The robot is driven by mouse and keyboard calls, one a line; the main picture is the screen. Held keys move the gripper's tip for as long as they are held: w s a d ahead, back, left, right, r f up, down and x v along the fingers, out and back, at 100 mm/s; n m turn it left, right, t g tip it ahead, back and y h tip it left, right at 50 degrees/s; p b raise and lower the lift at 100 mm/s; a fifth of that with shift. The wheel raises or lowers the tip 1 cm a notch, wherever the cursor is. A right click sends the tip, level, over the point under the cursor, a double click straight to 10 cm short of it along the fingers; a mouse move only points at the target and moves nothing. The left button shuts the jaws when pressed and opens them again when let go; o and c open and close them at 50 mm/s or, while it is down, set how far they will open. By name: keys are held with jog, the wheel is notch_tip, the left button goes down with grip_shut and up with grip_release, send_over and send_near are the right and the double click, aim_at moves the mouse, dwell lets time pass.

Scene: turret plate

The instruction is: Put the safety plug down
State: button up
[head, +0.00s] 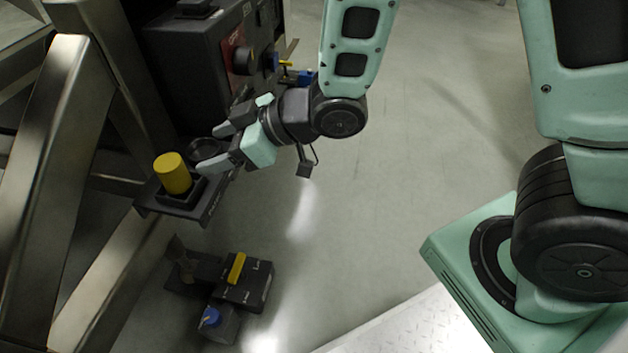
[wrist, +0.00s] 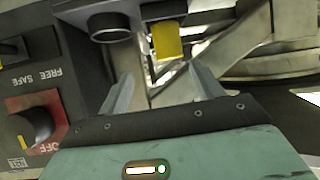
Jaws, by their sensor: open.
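The yellow safety plug (head: 172,173) stands upright in a dark square holder on a small shelf (head: 207,207) at the left of the head view. It also shows as a yellow block (wrist: 167,40) at the top of the wrist view. My gripper (head: 214,149) is open and empty, to the right of the plug and apart from it. In the wrist view the two fingers (wrist: 162,92) are spread, with the plug beyond their tips. A dark round socket (head: 203,150) sits on the shelf beside the plug, partly behind the fingers; it looks empty.
A dark control box (head: 190,65) with a red-plated knob stands behind my gripper. A metal frame (head: 50,170) rises left of the shelf. A lower dark unit with a yellow bar (head: 236,268) and a blue knob (head: 210,317) lies below. The floor at centre is clear.

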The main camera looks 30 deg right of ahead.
jog(key=s+d+r+m+g+h, duration=0.1)
jog(key=s+d+m+g+h, duration=0.1)
jog(key=s+d+h, duration=0.3)
jog(key=s+d+r+m+g+h, duration=0.2)
jog(key=s+d+g+h, duration=0.2)
jog(key=s, duration=0.9)
jog(key=shift+s+d+r+h, duration=0.25)
jog(key=shift+s+d+h, duration=0.15)
jog(key=shift+d+h, duration=0.1)
notch_tip(320, 180, up, 35)
jog(key=p, duration=3.5)
jog(key=shift+r, duration=0.2)
